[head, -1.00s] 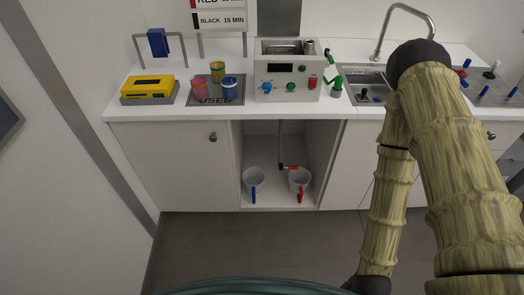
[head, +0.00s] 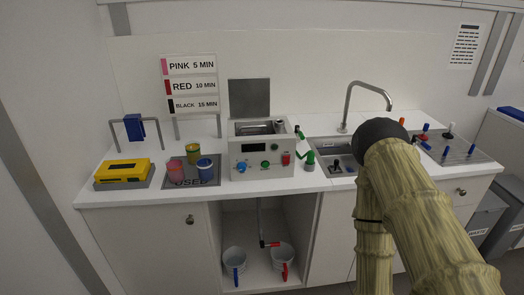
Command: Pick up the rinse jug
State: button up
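Two pale jugs stand side by side on the floor of the open cupboard bay under the counter in the head view. The left one is a jug with a blue handle (head: 235,261). The right one is a jug with a red handle (head: 282,257), below a pipe outlet with a red lever (head: 268,244). No label shows which of them is the rinse jug. My arm fills the right of the view, but my gripper is out of the frame.
A machine with coloured knobs (head: 262,157) stands on the counter (head: 225,187) above the bay. Several coloured jars (head: 205,170) stand on a "USED" mat left of it, beside a yellow device (head: 122,174). A sink (head: 338,168) is to the right. Closed cabinet doors (head: 150,240) flank the bay.

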aim_at(234, 258)
jog(key=u, duration=0.05)
jog(key=k, duration=1)
jog(key=z, duration=0.2)
jog(key=i, duration=0.85)
jog(key=u, duration=0.85)
jog(key=i, duration=0.6)
jog(key=u, duration=0.55)
